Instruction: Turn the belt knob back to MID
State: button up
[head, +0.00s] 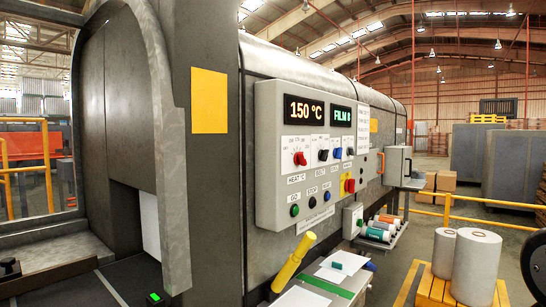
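A grey control box (283,205) is fixed to the side of the large machine. The first black knob sits above a label that seems to read BELT. Its scale marks and pointer are too small to read, so I cannot tell its setting. My gripper is not in view.
Below the knobs are buttons and a red switch on a yellow plate (348,184). A yellow handle (293,262) rises in front, beside a small table (315,290). White rolls (476,265) stand on a yellow pallet at right.

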aim_at(323, 155)
jog(key=u, duration=0.35)
jog(key=i, duration=1.25)
jog(key=z, duration=0.4)
